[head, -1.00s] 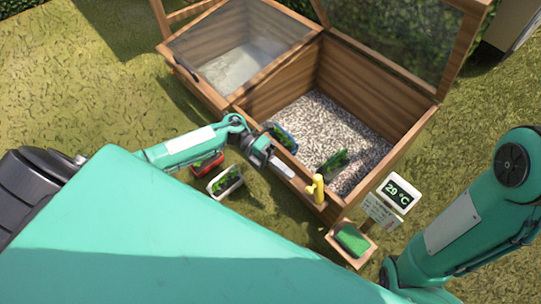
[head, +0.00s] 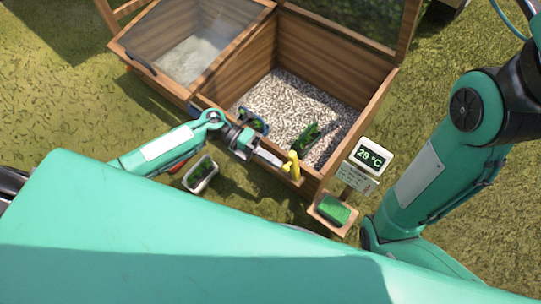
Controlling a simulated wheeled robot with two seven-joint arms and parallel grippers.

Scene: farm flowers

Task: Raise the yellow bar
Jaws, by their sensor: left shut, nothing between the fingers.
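The yellow bar (head: 294,168) is a short, roughly upright piece on the front wall of the open wooden cold frame (head: 312,182), near its right corner. My left gripper (head: 279,163) is shut and empty, with its fingertips just left of the bar. I cannot tell whether they touch it. My right arm comes in from the right, but its gripper is not in view.
Two planters (head: 254,121) (head: 307,137) stand on gravel (head: 290,105) inside the frame. A white planter (head: 201,174) and a partly hidden red one are on the grass. A 29 °C display (head: 371,156) and a green pad in a tray (head: 322,219) stand to the right.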

